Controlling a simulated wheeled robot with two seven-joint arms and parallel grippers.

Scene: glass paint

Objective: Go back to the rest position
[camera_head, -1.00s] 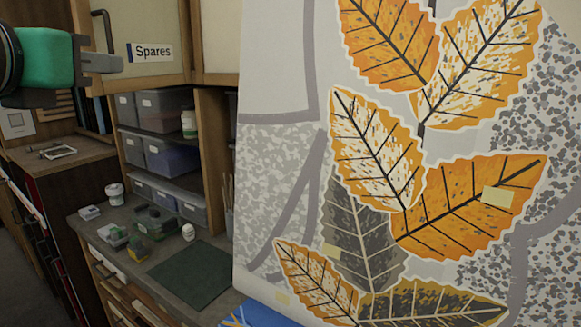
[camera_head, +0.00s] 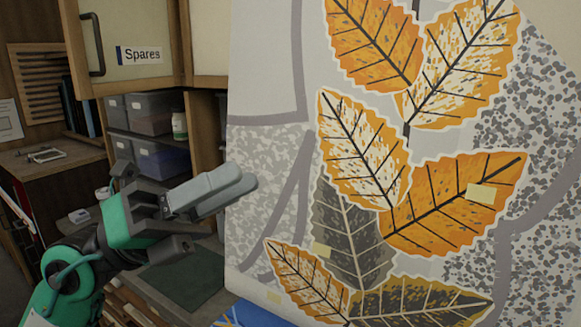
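My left gripper (camera_head: 232,186), with a green and dark grey body, reaches in from the lower left. Its two long grey fingers lie side by side and look shut, with nothing seen between them. It is in front of the shelf unit, with its tips at the left edge of the large leaf-patterned panel in the picture; I cannot tell the gap in depth. The panel (camera_head: 270,70) carries orange and grey leaves (camera_head: 370,150) and small pale yellow notes (camera_head: 481,194). My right gripper is not in view.
A cabinet marked "Spares" (camera_head: 140,54) hangs at the upper left, above shelves of grey bins (camera_head: 160,158). A dark green mat (camera_head: 188,282) lies on the worktop below. A wooden side cabinet (camera_head: 60,166) stands at the left.

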